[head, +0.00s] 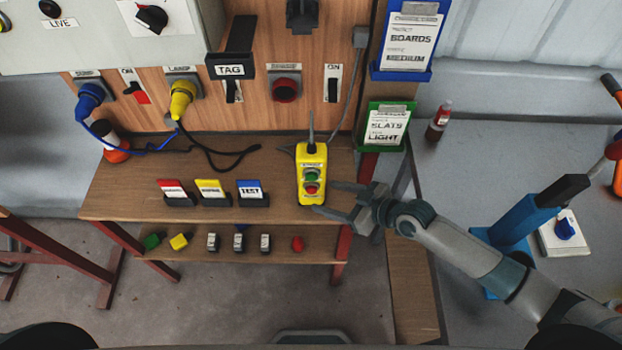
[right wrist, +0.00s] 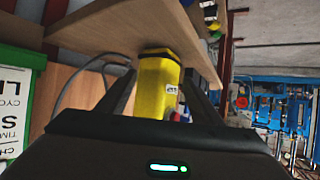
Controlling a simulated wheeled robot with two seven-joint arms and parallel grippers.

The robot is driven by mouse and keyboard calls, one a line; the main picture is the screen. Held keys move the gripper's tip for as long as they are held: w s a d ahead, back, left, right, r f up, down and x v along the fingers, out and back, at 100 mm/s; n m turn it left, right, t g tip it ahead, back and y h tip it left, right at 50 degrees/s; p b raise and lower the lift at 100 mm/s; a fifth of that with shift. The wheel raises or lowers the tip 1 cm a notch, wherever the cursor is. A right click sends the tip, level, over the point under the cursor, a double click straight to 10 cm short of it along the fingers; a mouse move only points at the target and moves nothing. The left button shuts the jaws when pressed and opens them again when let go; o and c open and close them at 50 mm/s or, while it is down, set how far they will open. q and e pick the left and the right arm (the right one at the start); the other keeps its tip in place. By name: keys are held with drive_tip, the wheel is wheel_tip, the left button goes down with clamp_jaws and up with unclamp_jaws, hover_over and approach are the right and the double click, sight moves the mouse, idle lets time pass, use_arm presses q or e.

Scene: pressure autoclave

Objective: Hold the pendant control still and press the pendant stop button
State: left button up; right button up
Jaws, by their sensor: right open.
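The yellow pendant control (head: 303,160) stands upright at the right end of the wooden shelf, with a cable rising from its top. A green button (head: 311,177) and, below it, a red button (head: 311,189) are on its front face. My right gripper (head: 323,196) is open, its fingers reaching toward the pendant's lower right side. In the right wrist view the pendant (right wrist: 157,88) shows between and beyond the two open fingers. I cannot tell whether either finger touches it. My left gripper is not in view.
Red, yellow and blue cards (head: 210,188) stand left of the pendant. Small items lie on the lower shelf (head: 220,255). A panel with a red knob (head: 285,88) and switches rises behind. A green card holder (head: 385,125) hangs to the right, beside a bottle (head: 438,122).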

drive_tip(key=shift+b+x, duration=1.25)
drive_tip(key=shift+x, duration=1.75)
clamp_jaws()
